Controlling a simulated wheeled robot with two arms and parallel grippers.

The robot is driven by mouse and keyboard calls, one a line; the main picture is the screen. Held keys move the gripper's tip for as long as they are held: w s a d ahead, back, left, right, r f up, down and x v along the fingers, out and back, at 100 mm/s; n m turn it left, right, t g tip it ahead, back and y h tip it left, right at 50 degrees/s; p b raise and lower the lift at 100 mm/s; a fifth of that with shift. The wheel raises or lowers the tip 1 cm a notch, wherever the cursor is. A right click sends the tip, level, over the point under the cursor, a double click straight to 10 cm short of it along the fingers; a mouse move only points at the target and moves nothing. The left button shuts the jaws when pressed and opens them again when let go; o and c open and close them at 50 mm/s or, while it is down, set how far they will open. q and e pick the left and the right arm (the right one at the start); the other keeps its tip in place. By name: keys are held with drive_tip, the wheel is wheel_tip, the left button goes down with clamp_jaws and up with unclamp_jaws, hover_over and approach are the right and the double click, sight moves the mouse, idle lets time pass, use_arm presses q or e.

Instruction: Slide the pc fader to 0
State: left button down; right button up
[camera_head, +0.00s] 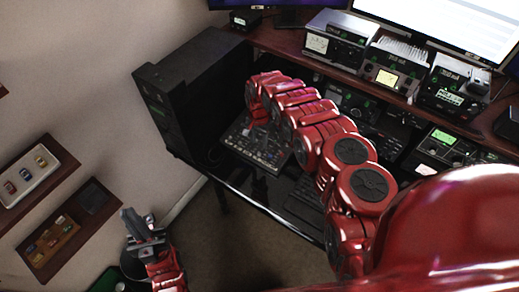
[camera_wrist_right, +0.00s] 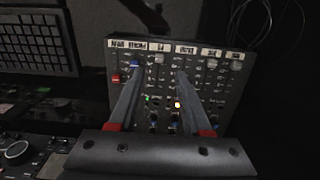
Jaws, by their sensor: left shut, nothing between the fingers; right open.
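The mixer panel (camera_wrist_right: 200,90) is a dark box with a row of white labels along its far edge and several fader slots. Its fader caps are red (camera_wrist_right: 115,78), blue (camera_wrist_right: 134,64) and grey (camera_wrist_right: 159,58), with more grey caps at the right. The labels are too small to read surely, so I cannot tell which is the pc fader. My right gripper (camera_wrist_right: 160,73) is open over the panel. One fingertip is near the blue cap; contact is unclear. In the head view, the mixer (camera_head: 257,147) is partly under my right arm. My left gripper (camera_head: 143,238) is shut and empty, away from the desk.
A black keypad (camera_wrist_right: 38,45) stands left of the mixer. Cables (camera_wrist_right: 262,20) hang at its right. Audio units (camera_head: 338,40) line the desk shelf. A black tower (camera_head: 190,80) stands at the desk's left. Wall shelves (camera_head: 95,205) are near my left gripper.

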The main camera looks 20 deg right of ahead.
sight(260, 153)
wheel_tip(260, 153, down, 5)
drive_tip(key=shift+d+r+b, duration=0.1)
drive_tip(key=shift+r+b, duration=0.1)
drive_tip(key=shift+b, duration=0.5)
wheel_tip(260, 153, down, 2)
drive_tip(key=shift+f+b, duration=0.1)
drive_tip(key=shift+b, duration=0.9)
drive_tip(key=shift+f, duration=0.25)
drive_tip(key=shift+r, duration=0.1)
drive_tip(key=shift+c, duration=1.2)
clamp_jaws()
